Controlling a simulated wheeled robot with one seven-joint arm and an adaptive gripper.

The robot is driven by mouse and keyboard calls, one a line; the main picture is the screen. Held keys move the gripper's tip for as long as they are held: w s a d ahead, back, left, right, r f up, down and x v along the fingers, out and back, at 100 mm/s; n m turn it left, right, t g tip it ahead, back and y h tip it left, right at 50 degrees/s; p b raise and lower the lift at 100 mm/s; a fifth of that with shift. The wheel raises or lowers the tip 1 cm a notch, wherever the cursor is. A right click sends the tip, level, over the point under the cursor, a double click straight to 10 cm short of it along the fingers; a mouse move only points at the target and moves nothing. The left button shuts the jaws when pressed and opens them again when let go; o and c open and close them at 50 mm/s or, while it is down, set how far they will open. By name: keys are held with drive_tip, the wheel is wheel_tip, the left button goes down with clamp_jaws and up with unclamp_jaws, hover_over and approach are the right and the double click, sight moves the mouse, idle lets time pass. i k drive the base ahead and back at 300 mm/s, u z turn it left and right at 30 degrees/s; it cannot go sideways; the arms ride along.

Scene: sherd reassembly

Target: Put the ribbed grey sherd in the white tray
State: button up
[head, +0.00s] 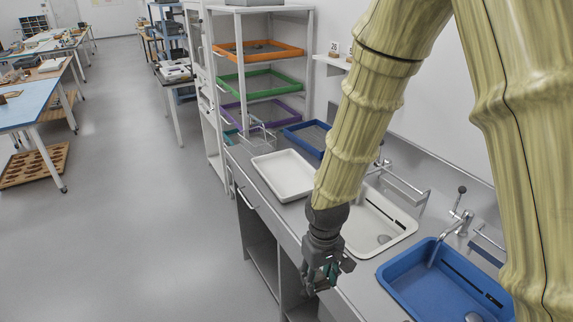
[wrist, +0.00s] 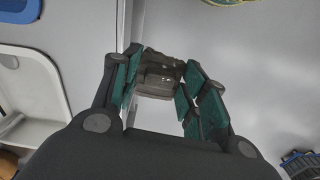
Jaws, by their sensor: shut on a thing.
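My gripper (head: 325,278) hangs near the counter's front edge, in front of the white sink. In the wrist view its teal-padded fingers are shut on a dark grey sherd (wrist: 158,80) with ridges across its face. The sherd sits between the fingertips; in the head view the fingers mostly hide it. The white tray (head: 262,164) lies on the counter, farther back and to the left of my gripper. It looks empty where visible; my arm is close to its right side in the picture.
A white sink (head: 398,237) and a blue sink (head: 400,290), each with a tap, lie to the right. A blue tray (head: 300,141) and a wire rack (head: 262,131) stand behind the white tray. A shelf with orange (head: 232,57), green and purple trays stands beyond.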

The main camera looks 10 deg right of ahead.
sight(288, 177)
drive_tip(key=i, duration=1.25)
